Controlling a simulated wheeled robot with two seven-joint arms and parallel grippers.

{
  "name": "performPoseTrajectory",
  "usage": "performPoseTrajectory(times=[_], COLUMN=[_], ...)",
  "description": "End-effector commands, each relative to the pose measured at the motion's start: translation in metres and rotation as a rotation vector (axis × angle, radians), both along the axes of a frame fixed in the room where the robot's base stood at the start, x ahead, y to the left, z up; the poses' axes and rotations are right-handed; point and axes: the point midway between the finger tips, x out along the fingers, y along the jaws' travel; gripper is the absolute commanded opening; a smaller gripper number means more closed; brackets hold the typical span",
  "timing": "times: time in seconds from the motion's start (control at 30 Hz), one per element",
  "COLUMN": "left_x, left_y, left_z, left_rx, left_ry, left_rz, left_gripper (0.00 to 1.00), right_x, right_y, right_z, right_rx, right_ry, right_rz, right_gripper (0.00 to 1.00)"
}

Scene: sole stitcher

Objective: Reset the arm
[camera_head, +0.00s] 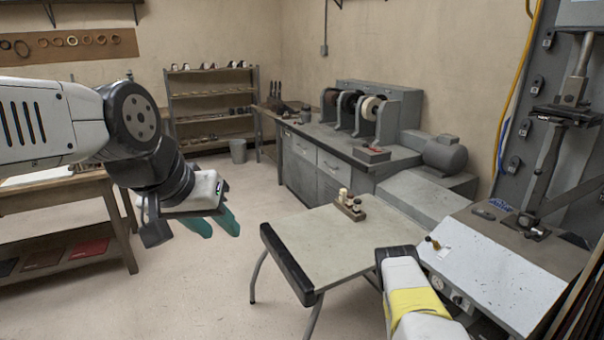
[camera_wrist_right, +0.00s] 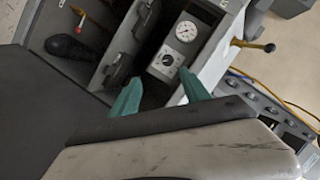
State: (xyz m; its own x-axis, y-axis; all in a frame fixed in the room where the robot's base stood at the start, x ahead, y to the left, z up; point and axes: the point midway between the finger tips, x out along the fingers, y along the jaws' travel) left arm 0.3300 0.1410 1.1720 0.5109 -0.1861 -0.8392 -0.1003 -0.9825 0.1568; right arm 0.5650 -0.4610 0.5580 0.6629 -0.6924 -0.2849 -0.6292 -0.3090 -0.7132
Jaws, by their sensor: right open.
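My left gripper (camera_head: 214,228) hangs at the end of my left arm in the head view, over the open floor. Its two teal fingers point down and to the right, look apart, and hold nothing. My right arm (camera_head: 415,298), with a yellow band, shows at the bottom right of the head view; its gripper is hidden there. In the right wrist view my right gripper (camera_wrist_right: 160,78) has its two teal fingers apart, with nothing held between them. Beyond them is a grey machine panel with a white dial gauge (camera_wrist_right: 187,31).
A small table (camera_head: 312,240) carries a wooden holder with bottles (camera_head: 350,205). A grey machine (camera_head: 500,262) stands right of it, close to my right arm. A grinder bench (camera_head: 350,158) and shelves (camera_head: 205,110) are behind. A wooden table (camera_head: 60,195) is at left. Floor between is clear.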

Motion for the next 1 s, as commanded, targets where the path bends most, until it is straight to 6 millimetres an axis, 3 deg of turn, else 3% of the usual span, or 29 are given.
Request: performPoseTrajectory(times=[0.27, 0.57, 0.67, 0.8, 1.0], left_x=[0.000, 0.000, 0.000, 0.000, 0.000], left_y=[0.000, 0.000, 0.000, 0.000, 0.000], left_z=[0.000, 0.000, 0.000, 0.000, 0.000], left_rx=[-0.001, -0.001, -0.001, -0.001, -0.001], left_ry=[-0.001, -0.001, -0.001, -0.001, -0.001], left_rz=[0.001, 0.001, 0.001, 0.001, 0.001], left_gripper=[0.36, 0.36, 0.36, 0.36, 0.36], right_x=[0.031, 0.083, 0.107, 0.137, 0.154], right_y=[0.000, 0.009, 0.019, 0.045, 0.094], right_z=[0.028, 0.089, 0.126, 0.193, 0.294], right_rx=[0.030, 0.096, 0.131, 0.189, 0.249], right_ry=[0.031, 0.098, 0.132, 0.195, 0.287], right_rz=[0.001, 0.026, 0.055, 0.130, 0.288], right_gripper=[0.54, 0.54, 0.54, 0.54, 0.54])
